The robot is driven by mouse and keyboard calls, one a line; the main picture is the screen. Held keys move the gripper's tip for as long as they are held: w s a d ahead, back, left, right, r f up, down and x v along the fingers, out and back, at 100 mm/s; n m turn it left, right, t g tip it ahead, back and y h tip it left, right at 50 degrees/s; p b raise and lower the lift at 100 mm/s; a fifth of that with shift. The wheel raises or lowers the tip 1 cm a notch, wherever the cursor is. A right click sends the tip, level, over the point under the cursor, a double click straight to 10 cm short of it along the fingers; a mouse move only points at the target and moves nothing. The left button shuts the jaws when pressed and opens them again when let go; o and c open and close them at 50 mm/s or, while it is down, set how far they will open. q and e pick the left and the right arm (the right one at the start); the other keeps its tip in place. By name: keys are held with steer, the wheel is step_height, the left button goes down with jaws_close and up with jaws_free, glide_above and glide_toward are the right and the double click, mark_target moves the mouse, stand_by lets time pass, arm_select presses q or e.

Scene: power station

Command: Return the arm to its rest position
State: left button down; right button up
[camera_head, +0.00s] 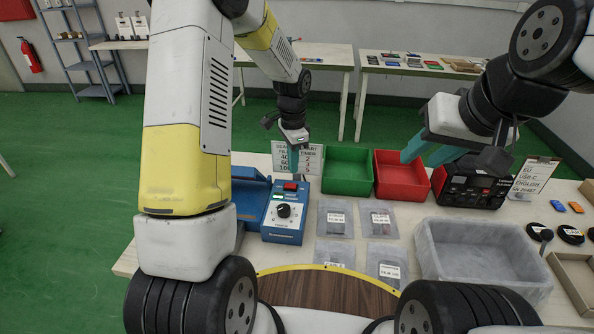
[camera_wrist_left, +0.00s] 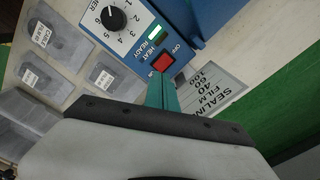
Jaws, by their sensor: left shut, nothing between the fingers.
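My left gripper (camera_head: 293,160) hangs above the back of the table, beside the blue sealing machine (camera_head: 285,211) and in front of a printed sign (camera_head: 312,158). Its teal fingers are together and empty; in the left wrist view the left gripper (camera_wrist_left: 162,92) points toward the machine's red switch (camera_wrist_left: 161,62). The machine has a black dial (camera_wrist_left: 113,18) and a lit green indicator (camera_wrist_left: 155,33). I cannot tell if the fingers touch it. My right gripper (camera_head: 428,152) is raised above the red bin (camera_head: 403,187), its two teal fingers apart with nothing seen between them.
A green bin (camera_head: 347,183) stands left of the red bin. Several clear bags (camera_head: 335,218) lie in front. A grey tray (camera_head: 432,258) is at the right, with a black and red device (camera_head: 470,188) behind it. Shelves and other tables stand farther back.

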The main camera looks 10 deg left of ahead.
arm_select(q)
steer(key=shift+r, duration=0.65)
steer(key=s+a+r+n+t, duration=0.1)
steer(key=s+r+n, duration=0.1)
steer(key=s+r, duration=0.35)
steer(key=s+a+r+n+t, duration=0.1)
steer(key=s+r+n, duration=0.2)
steer(key=r, duration=0.6)
steer(key=s+r+n+t+h, duration=0.1)
steer(key=s+r+n+t, duration=0.1)
steer(key=s, duration=0.6)
steer(key=s+r+n+t+h, duration=0.1)
steer(key=s+r+n, duration=0.3)
steer(key=s, duration=0.4)
steer(key=shift+s+a+r+t, duration=0.3)
steer(key=shift+r+t, duration=0.1)
steer(key=shift+t, duration=0.2)
steer(key=shift+w, duration=0.1)
